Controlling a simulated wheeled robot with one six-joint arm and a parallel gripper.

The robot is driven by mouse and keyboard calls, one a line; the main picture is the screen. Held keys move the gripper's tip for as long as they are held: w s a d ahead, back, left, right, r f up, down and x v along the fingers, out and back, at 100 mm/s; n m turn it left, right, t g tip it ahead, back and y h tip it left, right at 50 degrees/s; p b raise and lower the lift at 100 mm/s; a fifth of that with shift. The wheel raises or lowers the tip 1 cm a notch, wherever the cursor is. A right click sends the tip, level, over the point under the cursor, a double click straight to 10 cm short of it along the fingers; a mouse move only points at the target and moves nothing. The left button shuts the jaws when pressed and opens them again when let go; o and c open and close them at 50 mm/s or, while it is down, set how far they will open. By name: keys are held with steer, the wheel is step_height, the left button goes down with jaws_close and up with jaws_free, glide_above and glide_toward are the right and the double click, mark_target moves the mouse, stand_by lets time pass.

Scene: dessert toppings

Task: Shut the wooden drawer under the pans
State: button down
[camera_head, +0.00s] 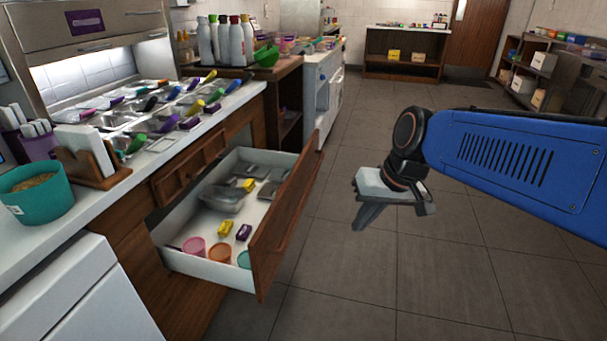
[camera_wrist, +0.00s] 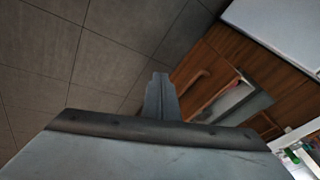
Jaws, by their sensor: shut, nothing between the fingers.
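The wooden drawer (camera_head: 285,225) stands pulled out below the counter with the pans (camera_head: 150,112). Its front panel is brown wood with a bar handle, and its inside is white. It holds pink, orange and teal cups, yellow and purple packets and several metal or clear trays. My gripper (camera_head: 365,215) is to the right of the drawer front, apart from it, over the floor. It is shut and empty. In the wrist view, the shut fingers (camera_wrist: 160,80) point up the picture, and the open drawer (camera_wrist: 230,101) shows beyond them to the right.
A teal tub (camera_head: 36,195) and a wooden holder with white cards (camera_head: 88,160) stand on the near counter. Bottles and a green bowl (camera_head: 266,56) stand on the cabinet behind. The tiled floor (camera_head: 345,285) in front of the drawer is clear.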

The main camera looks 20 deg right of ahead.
steer(key=w+m+y, duration=0.2)
steer(key=w+y, duration=0.1)
steer(key=w, duration=1.2)
steer(key=m+t+y, duration=0.1)
steer(key=m+y, duration=0.2)
glide_toward(294, 177)
step_height(294, 177, down, 4)
steer(key=w+a, duration=0.1)
steer(key=a, duration=0.2)
steer(key=shift+w+a+f, duration=0.1)
steer(key=shift+w+a, duration=0.2)
steer(key=shift+w, duration=0.1)
steer(key=shift+a, duration=0.1)
steer(key=w+a, duration=0.7)
steer(key=a, duration=0.5)
steer(key=w+a, duration=0.7)
steer(key=a, duration=0.5)
steer(key=shift+w+a, duration=0.15)
steer(key=shift+a, duration=0.05)
